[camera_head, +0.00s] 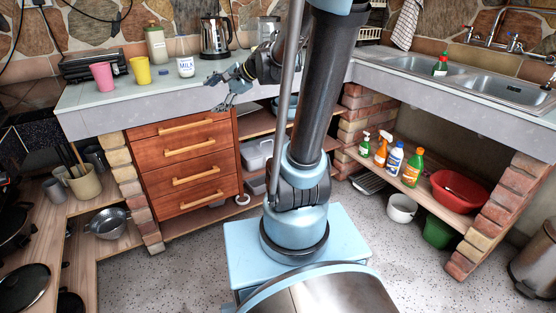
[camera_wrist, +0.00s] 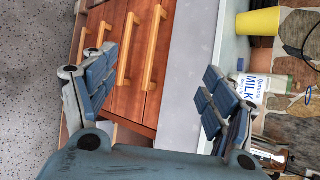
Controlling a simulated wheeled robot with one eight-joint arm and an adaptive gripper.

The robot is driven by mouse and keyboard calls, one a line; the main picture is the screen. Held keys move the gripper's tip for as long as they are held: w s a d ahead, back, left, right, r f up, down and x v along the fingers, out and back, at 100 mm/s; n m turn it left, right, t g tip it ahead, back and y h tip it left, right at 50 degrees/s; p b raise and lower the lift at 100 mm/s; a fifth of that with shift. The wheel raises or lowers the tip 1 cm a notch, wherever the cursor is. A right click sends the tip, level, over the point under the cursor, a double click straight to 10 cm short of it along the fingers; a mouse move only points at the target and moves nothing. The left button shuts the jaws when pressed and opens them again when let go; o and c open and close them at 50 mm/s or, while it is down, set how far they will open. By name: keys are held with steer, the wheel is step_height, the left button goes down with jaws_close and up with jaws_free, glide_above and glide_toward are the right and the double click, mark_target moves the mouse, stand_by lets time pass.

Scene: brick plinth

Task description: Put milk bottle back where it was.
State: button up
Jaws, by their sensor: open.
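The milk bottle (camera_head: 186,68), white with a blue MILK label, stands upright on the left counter (camera_head: 110,112). It also shows in the wrist view (camera_wrist: 262,84), at the right beyond one finger, which hides part of it. My gripper (camera_head: 217,93) is open and empty in front of the counter, to the right of the bottle and apart from it. In the wrist view, my gripper (camera_wrist: 152,95) has its fingers spread wide, with drawer fronts and the counter edge behind the gap.
A yellow cup (camera_head: 143,71) and a pink cup (camera_head: 103,77) stand left of the bottle. A tall lidded container (camera_head: 156,46) is behind it, and a kettle (camera_head: 215,38) stands to its right. Wooden drawers (camera_head: 190,165) are below the counter.

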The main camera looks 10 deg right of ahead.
steer(key=s+d+f+n+g+h, duration=0.1)
steer(key=s+d+f+n+h, duration=0.2)
steer(key=s, duration=0.5)
steer(key=s+d+f+n+g+h, duration=0.1)
steer(key=s+d+f+n+h, duration=0.2)
steer(key=s+d+f+n, duration=0.2)
steer(key=s+d+f+n+g+h, duration=0.2)
steer(key=s+d+f, duration=0.4)
steer(key=s, duration=0.5)
steer(key=d+n+h, duration=0.1)
steer(key=d+n, duration=0.1)
steer(key=shift+s+d+n, duration=0.25)
steer(key=shift+d+n, duration=0.05)
steer(key=shift+d, duration=0.1)
